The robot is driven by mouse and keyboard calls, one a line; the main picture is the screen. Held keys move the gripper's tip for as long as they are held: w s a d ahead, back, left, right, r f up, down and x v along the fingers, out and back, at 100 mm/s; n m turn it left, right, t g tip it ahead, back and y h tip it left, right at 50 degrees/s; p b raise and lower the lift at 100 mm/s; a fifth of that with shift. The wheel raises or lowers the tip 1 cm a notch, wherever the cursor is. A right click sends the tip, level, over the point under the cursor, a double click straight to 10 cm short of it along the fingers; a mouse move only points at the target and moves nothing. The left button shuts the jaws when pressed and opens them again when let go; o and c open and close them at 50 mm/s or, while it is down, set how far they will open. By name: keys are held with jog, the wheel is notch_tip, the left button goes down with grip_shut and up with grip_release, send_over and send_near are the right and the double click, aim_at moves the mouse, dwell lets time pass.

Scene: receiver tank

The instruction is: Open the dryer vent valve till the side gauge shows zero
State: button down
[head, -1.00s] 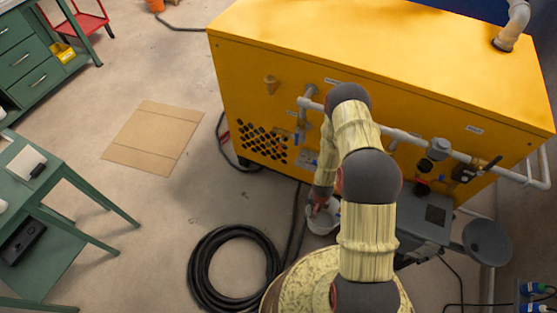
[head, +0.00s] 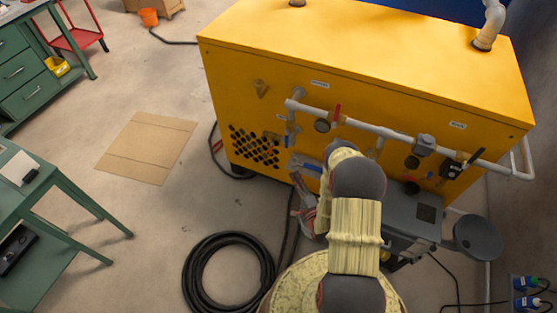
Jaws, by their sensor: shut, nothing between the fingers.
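The yellow cabinet (head: 225,95) fills the upper middle of the head view, with a pale pipe (head: 375,128) along its front. A red upright valve handle (head: 337,112) is on this pipe, beside a small dark round fitting (head: 321,126), perhaps a gauge. A blue handle (head: 311,166) sits lower on the front, near a small valve (head: 290,140). A black lever (head: 476,156) is at the right end. I cannot tell which is the dryer vent valve or read any gauge. My gripper (head: 300,190) is shut and empty, low before the cabinet's front, partly hidden by my arm.
A coiled black hose (head: 190,280) and a flat cardboard sheet (head: 150,148) lie on the floor. Green benches (head: 62,185) stand at the left. A grey box (head: 405,215) stands at the right of my arm. Floor between cardboard and hose is clear.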

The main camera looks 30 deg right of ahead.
aim_at(271, 148)
jog(key=w+a+r+b, duration=0.1)
jog(key=w+b, duration=0.3)
jog(key=w, duration=0.9)
jog(key=shift+a, duration=0.1)
jog(key=shift+w+a+f, duration=0.25)
jog(key=shift+w+a, duration=0.05)
jog(key=shift+w, duration=0.1)
dwell(0.4)
